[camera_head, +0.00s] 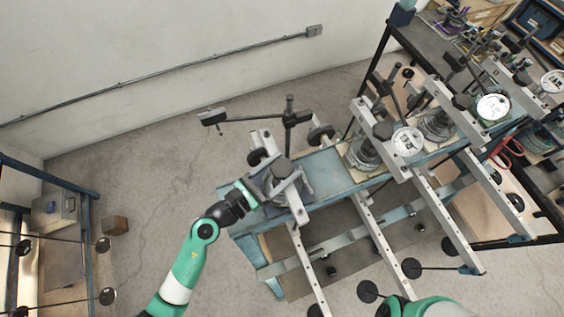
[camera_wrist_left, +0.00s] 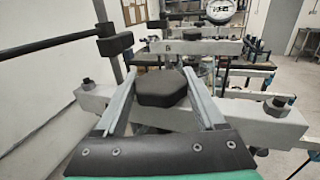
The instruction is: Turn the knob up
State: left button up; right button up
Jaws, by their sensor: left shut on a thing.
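A black many-sided knob (camera_wrist_left: 160,88) sits on top of a grey metal bar (camera_wrist_left: 260,124) in the left wrist view. In the head view the dark knob (camera_head: 283,168) is at the near-left end of the blue lever frame (camera_head: 328,172). My left gripper (camera_head: 268,184) reaches in from the lower left and is shut on the knob. In the left wrist view its two long fingers (camera_wrist_left: 163,95) lie on either side of the knob. The knob's lower part is hidden. My right gripper is not in view.
More lever assemblies with round white dials (camera_head: 407,141) stand farther right along the frame. A black-ended rod (camera_head: 212,117) sticks out to the left above the frame. Blue-framed shelving (camera_head: 90,220) stands at the left. The concrete floor (camera_head: 150,165) between is mostly clear.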

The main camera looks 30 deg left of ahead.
pick_arm(q)
jog(key=shift+n+y, duration=0.3)
jog(key=shift+y, duration=0.2)
jog(key=o, duration=1.3)
jog(key=shift+o, duration=0.2)
jog(key=shift+s+a+f, duration=0.1)
jog(key=shift+s+a, duration=0.05)
jog(key=shift+s, duration=0.2)
jog(key=b+v, duration=0.2)
jog(key=v, duration=0.8)
jog(key=shift+s+b, duration=0.4)
jog(key=shift+s, duration=0.05)
